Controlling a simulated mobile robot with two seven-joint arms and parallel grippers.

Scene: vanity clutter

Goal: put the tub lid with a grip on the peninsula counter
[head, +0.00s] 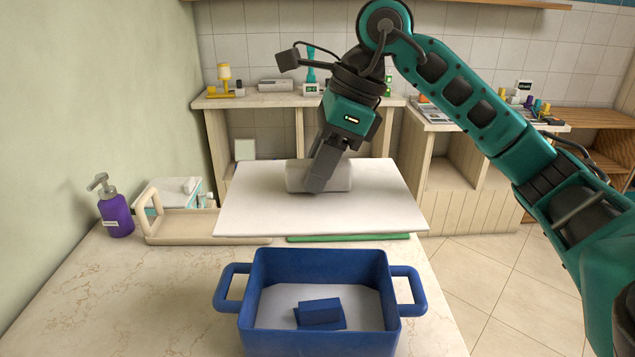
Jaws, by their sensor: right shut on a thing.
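The tub lid (390,205) is a flat, off-white rectangular panel with a thick, pale block-shaped grip (300,176) on top. My right gripper (322,180) comes down from above and is shut on this grip; its fingers hide part of it. The lid is roughly level behind the blue tub, over the far part of the peninsula counter (170,290). I cannot tell whether its underside touches anything. The blue tub (318,264) stands uncovered on the counter, with a handle at each side and a small blue block (319,311) inside. My left gripper is not in view.
A beige tray with a handle (205,228) lies left of the lid, partly hidden by it. A purple pump bottle (115,215) stands at the far left. A green strip (345,238) shows below the lid's front edge. The counter left of the tub is clear.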

